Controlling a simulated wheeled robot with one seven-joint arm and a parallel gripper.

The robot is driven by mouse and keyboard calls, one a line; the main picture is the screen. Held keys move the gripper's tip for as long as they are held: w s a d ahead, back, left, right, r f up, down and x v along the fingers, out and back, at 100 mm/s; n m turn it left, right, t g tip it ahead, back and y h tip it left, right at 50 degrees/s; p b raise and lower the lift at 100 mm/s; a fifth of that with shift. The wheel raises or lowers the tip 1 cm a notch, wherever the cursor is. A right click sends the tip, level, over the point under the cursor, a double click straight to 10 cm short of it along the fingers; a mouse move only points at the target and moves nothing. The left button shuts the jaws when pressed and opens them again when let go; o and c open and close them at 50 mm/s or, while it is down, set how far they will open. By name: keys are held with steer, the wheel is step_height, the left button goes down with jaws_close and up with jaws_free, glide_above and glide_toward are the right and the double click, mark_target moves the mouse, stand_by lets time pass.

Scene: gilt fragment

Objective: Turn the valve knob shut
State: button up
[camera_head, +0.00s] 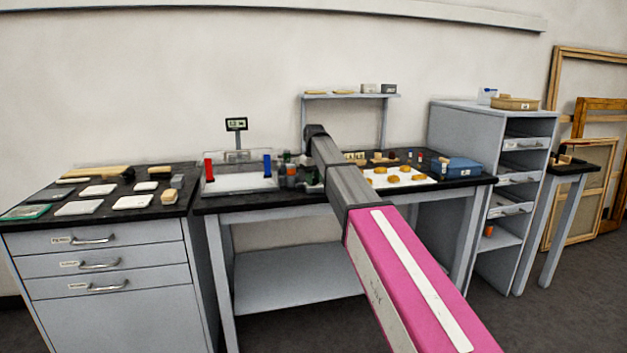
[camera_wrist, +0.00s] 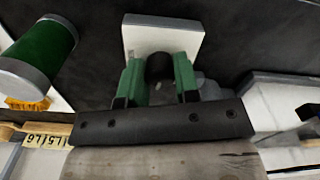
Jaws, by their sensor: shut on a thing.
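In the wrist view, a dark round knob (camera_wrist: 159,68) stands in front of a pale, squarish block (camera_wrist: 163,32), which looks like the valve knob and its mount. My gripper (camera_wrist: 159,66) has its two green fingers on either side of the knob, closed on it. The knob's turn angle cannot be read, and its lower part is hidden between the fingers. In the head view my arm reaches over the black-topped bench (camera_head: 340,198) and covers the knob.
A green cylinder (camera_wrist: 42,55) with grey ends lies left of my gripper in the wrist view. In the head view, a clear tray with red (camera_head: 208,167) and blue (camera_head: 267,165) posts stands left of my arm. A white sheet with yellow pieces (camera_head: 398,178) lies right.

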steer(key=shift+n, duration=1)
steer(key=o, duration=0.9)
steer(key=shift+r, duration=0.1)
step_height(320, 180, up, 11)
steer(key=shift+f, duration=0.15)
